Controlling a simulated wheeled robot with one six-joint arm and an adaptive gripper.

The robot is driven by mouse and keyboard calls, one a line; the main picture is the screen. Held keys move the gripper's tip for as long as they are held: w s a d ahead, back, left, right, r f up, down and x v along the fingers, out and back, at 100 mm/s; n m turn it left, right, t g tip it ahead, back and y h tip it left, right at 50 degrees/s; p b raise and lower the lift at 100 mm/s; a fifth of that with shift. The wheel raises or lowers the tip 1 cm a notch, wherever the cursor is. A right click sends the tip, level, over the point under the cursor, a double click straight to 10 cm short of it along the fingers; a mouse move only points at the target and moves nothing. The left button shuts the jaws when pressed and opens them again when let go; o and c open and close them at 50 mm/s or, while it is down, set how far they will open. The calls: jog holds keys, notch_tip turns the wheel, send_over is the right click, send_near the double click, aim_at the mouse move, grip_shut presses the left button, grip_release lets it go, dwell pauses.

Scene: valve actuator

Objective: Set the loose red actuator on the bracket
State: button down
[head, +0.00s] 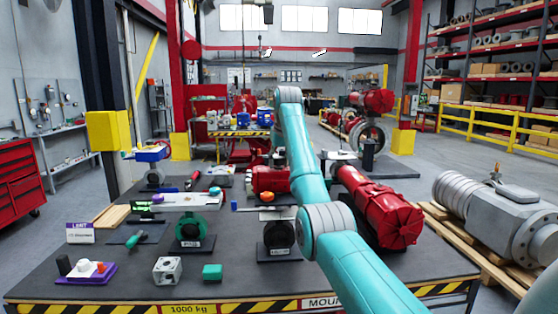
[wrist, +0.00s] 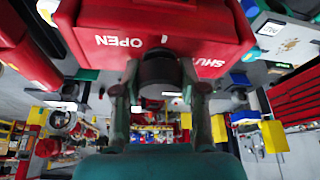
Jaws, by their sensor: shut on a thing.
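The red actuator (wrist: 160,25) fills the top of the wrist view, with OPEN and SHUT lettered in white on it. My gripper (wrist: 160,78) is shut on its dark round stub, one finger on each side. In the head view, the red actuator (head: 270,180) shows left of my teal arm, above a light bracket plate (head: 250,206) with an orange piece at its middle. This plate is over a black valve body (head: 279,236). My arm partly hides the actuator, and I cannot tell whether it touches the plate.
A large red cylinder actuator (head: 382,207) lies right of my arm. A green valve (head: 190,229) stands to the left.

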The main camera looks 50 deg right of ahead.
jog(key=shift+f, duration=0.35)
jog(key=c, duration=0.6)
grip_release()
jog(key=shift+o, duration=0.2)
jog(key=shift+f, duration=0.25)
notch_tip(320, 180, up, 10)
jog(key=shift+r, duration=0.15)
